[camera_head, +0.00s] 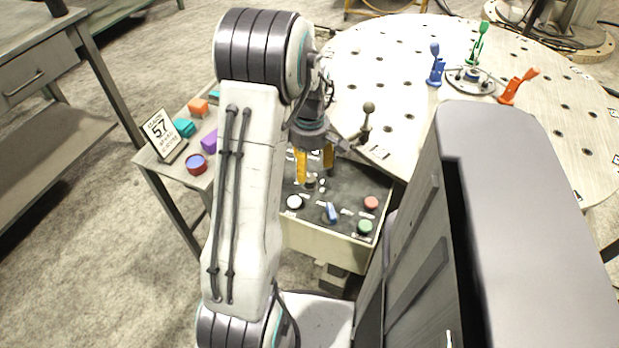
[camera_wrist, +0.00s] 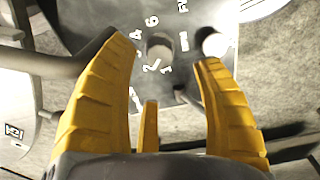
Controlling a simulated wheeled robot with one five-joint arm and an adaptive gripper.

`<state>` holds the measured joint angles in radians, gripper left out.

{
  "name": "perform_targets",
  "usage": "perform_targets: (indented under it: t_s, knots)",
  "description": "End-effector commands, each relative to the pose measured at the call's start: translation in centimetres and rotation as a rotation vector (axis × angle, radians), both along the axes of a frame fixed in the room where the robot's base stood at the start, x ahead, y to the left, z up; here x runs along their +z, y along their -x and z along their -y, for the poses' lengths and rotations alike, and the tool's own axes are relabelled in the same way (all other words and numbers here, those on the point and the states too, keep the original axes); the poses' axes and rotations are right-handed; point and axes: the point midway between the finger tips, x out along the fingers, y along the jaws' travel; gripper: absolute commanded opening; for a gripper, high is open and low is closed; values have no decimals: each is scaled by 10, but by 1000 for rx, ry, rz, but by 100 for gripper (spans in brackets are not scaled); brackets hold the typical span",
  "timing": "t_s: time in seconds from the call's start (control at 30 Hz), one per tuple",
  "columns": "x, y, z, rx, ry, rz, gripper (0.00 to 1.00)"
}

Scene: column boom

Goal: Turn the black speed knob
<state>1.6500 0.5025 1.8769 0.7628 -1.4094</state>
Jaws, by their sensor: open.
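The speed knob (camera_wrist: 160,46) is a small dark round knob with white numbers around it. In the wrist view it lies ahead, between the tips of my gripper (camera_wrist: 168,57). My yellow fingers are spread apart and hold nothing. In the head view my gripper (camera_head: 315,173) points down over the far left part of the dark control panel (camera_head: 347,187). The knob (camera_head: 310,182) shows small there, close to the fingertips and partly hidden. I cannot tell whether a finger touches it.
A white button (camera_head: 294,202), a blue switch (camera_head: 331,213), a red button (camera_head: 371,202) and a green button (camera_head: 365,227) sit on the panel. A ball-topped lever (camera_head: 367,118) stands behind. A round table (camera_head: 400,50) with coloured clamps is at the back right.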

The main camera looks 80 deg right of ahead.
Motion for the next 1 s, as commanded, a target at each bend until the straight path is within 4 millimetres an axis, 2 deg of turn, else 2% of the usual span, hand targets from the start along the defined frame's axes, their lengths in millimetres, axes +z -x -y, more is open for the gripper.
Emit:
perform_targets:
  t_s: [0.03,0.2,0.4,0.9,1.0]
  knots:
    - [-9,0,-1,-1,-3,1,61]
    - [-30,0,-1,-2,-3,1,61]
    - [-47,0,0,-2,0,0,61]
    - [-54,0,0,-3,1,0,60]
    - [-53,0,0,-3,1,0,51]
